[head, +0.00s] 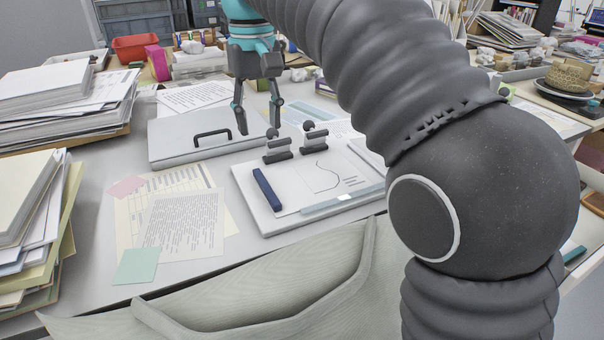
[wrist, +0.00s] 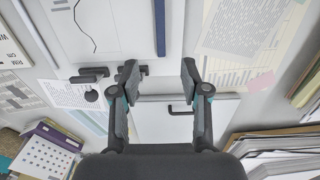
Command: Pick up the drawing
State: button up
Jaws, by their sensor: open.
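The drawing (head: 318,172) is a white sheet with a thin curved dark line. It lies flat on a pale board (head: 272,222) in the middle of the desk. Part of it shows at the top left of the wrist view (wrist: 93,28). My gripper (head: 259,124) is open and empty, pointing down behind and left of the drawing, near the grey flat case. In the wrist view its two fingers (wrist: 160,76) stand apart, with desk and the case between and below them.
Two dark clips (head: 278,148) (head: 315,136) stand at the board's back edge. A dark blue bar (head: 267,189) lies left of the drawing. The grey case (head: 185,152) has a black handle. Loose papers (head: 182,222) and tall paper stacks (head: 62,100) are at left.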

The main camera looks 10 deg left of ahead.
jog(key=b, duration=0.1)
send_over(266, 185)
jog(key=f, duration=0.7)
jog(key=shift+w+a+f, duration=0.15)
jog(key=shift+w+a, duration=0.1)
jog(key=shift+w, duration=0.15)
jog(key=f, duration=0.3)
jog(key=s+f+b, duration=0.1)
jog(key=shift+d+f, duration=0.2)
jog(key=shift+d, duration=0.05)
jog(key=shift+w+f, duration=0.1)
jog(key=shift+f, duration=0.35)
grip_shut()
